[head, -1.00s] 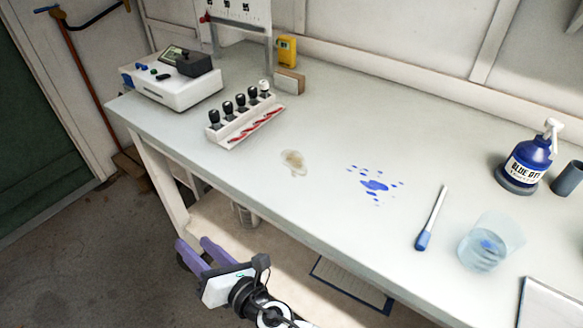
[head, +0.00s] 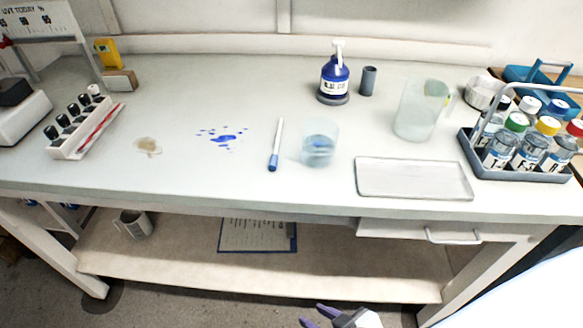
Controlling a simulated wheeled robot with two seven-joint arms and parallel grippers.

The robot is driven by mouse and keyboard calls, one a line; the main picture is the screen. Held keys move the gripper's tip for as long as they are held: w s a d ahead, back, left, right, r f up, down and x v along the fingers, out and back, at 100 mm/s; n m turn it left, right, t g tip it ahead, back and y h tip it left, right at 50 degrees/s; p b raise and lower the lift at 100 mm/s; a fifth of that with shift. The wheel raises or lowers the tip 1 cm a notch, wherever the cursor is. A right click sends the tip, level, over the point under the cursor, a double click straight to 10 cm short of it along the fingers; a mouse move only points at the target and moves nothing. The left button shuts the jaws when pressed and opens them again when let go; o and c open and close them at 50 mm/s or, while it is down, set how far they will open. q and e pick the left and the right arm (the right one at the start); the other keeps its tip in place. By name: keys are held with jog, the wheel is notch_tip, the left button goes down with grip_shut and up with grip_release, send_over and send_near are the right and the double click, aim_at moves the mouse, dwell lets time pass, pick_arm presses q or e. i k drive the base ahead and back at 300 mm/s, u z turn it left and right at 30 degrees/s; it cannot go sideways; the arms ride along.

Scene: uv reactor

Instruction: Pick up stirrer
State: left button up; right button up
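The stirrer (head: 275,146) is a thin white rod with a blue end. It lies on the white bench (head: 200,182), blue end towards the front edge, just left of a clear beaker (head: 319,148) of pale blue liquid. My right gripper (head: 311,314) shows at the bottom edge of the head view, partly cut off. Its purple fingers are apart with nothing seen between them. It is low in front of the bench, away from the stirrer. My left gripper is not in view.
A white tray (head: 413,194), a clear jug (head: 420,110) and a rack of capped bottles (head: 571,176) stand to the right. A blue dye bottle (head: 334,78) is behind. Blue spots (head: 222,139) lie left of the stirrer. A shelf (head: 180,262) runs below the bench.

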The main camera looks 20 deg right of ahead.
aim_at(273, 162)
jog(key=z, duration=0.1)
jog(key=i, duration=0.8)
jog(key=z, duration=0.85)
